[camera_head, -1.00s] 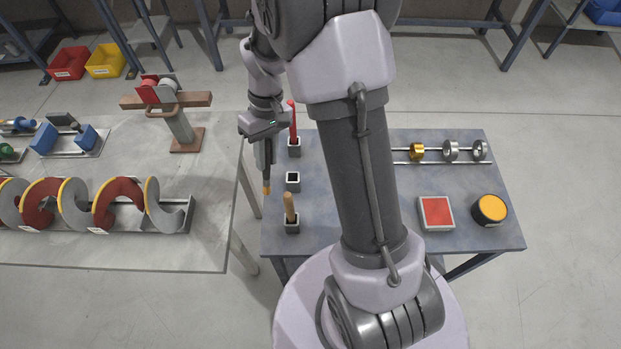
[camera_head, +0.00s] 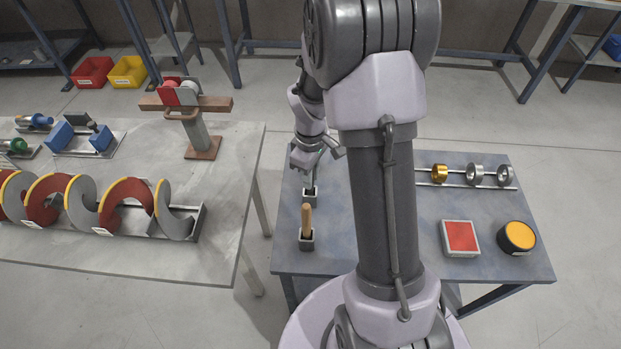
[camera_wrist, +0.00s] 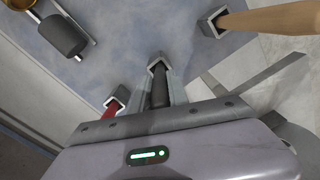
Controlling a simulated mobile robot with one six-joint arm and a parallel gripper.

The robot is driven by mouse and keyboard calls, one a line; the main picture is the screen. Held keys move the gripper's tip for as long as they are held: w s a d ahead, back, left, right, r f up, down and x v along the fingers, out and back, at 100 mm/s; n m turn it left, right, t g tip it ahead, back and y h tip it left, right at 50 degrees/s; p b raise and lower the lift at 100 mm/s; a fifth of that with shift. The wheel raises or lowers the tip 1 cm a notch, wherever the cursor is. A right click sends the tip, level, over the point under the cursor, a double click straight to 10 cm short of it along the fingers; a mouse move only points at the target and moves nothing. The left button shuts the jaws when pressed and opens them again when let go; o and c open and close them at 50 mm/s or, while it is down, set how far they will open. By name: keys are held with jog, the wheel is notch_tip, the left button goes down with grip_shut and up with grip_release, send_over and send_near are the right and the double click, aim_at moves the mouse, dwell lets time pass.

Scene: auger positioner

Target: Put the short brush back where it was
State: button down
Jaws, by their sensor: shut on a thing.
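My gripper (camera_head: 312,166) is shut on the short brush, whose dark handle (camera_wrist: 160,90) shows between the fingers in the wrist view. The brush points down at the middle square holder (camera_head: 311,195) on the blue-grey table. In the wrist view, its lower end meets the opening of that holder (camera_wrist: 157,62) and looks to be inside it; the orange tip is hidden. I cannot tell how deep it sits.
A wooden-handled tool (camera_head: 307,216) stands in the front holder (camera_head: 306,240). A red tool (camera_wrist: 108,112) stands in another holder, hidden in the head view. A red square pad (camera_head: 461,237), a yellow-topped round item (camera_head: 517,236) and rings on a rail (camera_head: 475,173) lie to the right.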

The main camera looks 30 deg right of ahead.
jog(key=shift+f, duration=0.1)
jog(key=c, duration=1.3)
grip_release()
